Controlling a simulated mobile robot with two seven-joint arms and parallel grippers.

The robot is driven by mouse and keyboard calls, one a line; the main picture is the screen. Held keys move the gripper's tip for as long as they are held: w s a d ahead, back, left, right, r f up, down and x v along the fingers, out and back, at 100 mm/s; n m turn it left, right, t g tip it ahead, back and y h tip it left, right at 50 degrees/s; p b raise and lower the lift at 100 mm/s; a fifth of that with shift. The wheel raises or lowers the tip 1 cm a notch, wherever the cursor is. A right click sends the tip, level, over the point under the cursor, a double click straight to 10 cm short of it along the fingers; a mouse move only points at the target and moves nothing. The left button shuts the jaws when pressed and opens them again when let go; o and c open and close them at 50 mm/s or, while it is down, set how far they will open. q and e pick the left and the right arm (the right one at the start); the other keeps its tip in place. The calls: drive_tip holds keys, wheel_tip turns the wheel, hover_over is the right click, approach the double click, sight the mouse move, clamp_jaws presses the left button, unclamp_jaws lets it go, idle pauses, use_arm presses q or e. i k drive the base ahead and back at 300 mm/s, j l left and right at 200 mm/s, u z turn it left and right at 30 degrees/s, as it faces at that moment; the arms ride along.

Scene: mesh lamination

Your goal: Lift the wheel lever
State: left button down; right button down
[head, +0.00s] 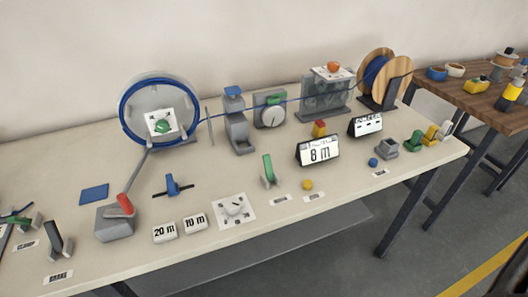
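A large grey wheel (183,94) with blue cable around its rim stands upright at the back left of the table. A white card with a green knob (162,126) is at its middle. In front of it, a grey box (115,224) carries a red grip (125,204). A thin grey rod (138,173) runs from near the grip up toward the wheel; I cannot tell whether they join. A dark upright lever (55,237) stands at the front left, and a green lever (268,168) near the middle. No label readably marks the wheel lever. Neither gripper is in view.
The blue cable (290,100) runs right to a wooden spool (404,66). A grey post device (238,130) and a dial (269,114) stand beneath it. An "8 m" display (318,150) and "20 m" (164,232) and "10 m" (195,222) blocks are in front. A brown table (470,97) is at right.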

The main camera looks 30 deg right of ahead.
sight(269, 172)
drive_tip(key=j+z, duration=0.15)
drive_tip(key=j, duration=0.5)
drive_tip(key=k+j+z, duration=0.2)
drive_tip(key=j, duration=0.5)
drive_tip(key=i, duration=0.1)
